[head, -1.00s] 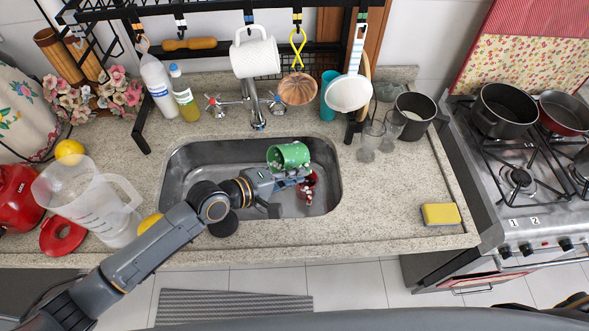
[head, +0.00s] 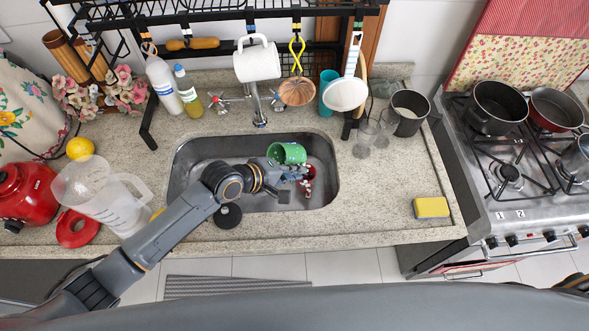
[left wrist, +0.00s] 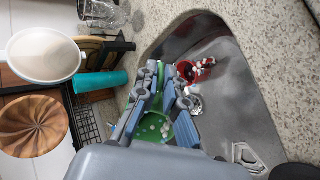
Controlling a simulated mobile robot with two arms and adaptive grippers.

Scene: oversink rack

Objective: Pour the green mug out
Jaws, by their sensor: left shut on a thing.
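The green mug (head: 286,153) is held tilted above the right part of the sink basin (head: 325,195). My left gripper (head: 292,173) is shut on it; in the left wrist view the fingers (left wrist: 165,78) close on the green mug (left wrist: 151,126), which they partly hide. White spots show on or in the mug; I cannot tell whether they are loose pieces. A red container (head: 311,174) with white pieces at it is in the basin just right of the mug. It also shows in the left wrist view (left wrist: 187,70). My right gripper is not in view.
A tap (head: 259,110) stands behind the sink. Glasses and a dark cup (head: 408,115) stand right, a clear jug (head: 100,195) left. The counter right of the sink is mostly clear except a sponge (head: 431,208).

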